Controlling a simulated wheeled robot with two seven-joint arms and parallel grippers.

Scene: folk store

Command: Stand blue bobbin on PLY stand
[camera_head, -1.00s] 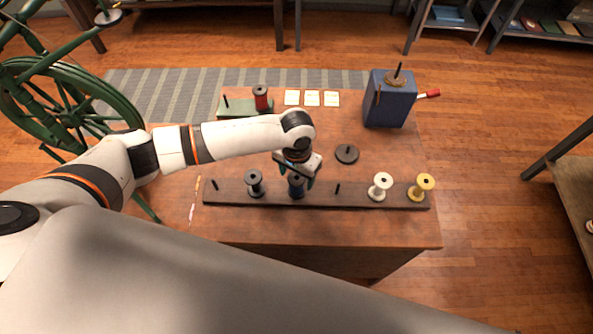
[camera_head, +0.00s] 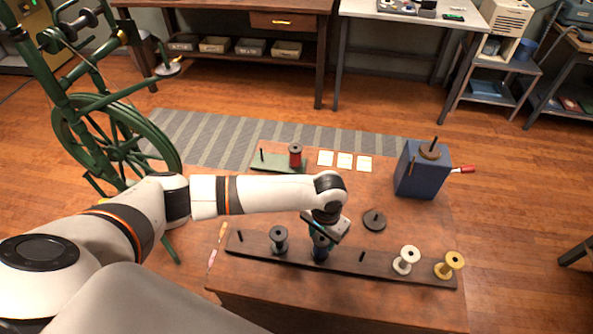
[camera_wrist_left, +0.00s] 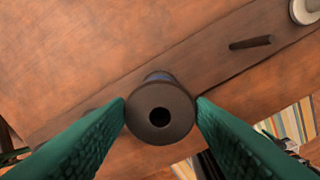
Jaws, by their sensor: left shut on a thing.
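My left gripper (camera_head: 323,236) is over the long dark rack (camera_head: 410,272), shut on the blue bobbin (camera_head: 320,252). The bobbin is upright at the rack; I cannot tell if its foot touches the rack. In the left wrist view the dark top flange of the blue bobbin (camera_wrist_left: 160,122) sits between the two green fingers of the left gripper (camera_wrist_left: 160,108). A green stand (camera_head: 270,164) at the table's back left has one bare peg and a red bobbin (camera_head: 295,155); no PLY lettering is readable on it. My right gripper is not in view.
The rack also holds a dark-flanged bobbin (camera_head: 279,240), a white bobbin (camera_head: 406,260), a yellow bobbin (camera_head: 449,264) and bare pegs. A round dark base (camera_head: 374,220), pale cards (camera_head: 344,160) and a blue box (camera_head: 422,172) with a crank stand behind. A green spinning wheel (camera_head: 115,140) is left.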

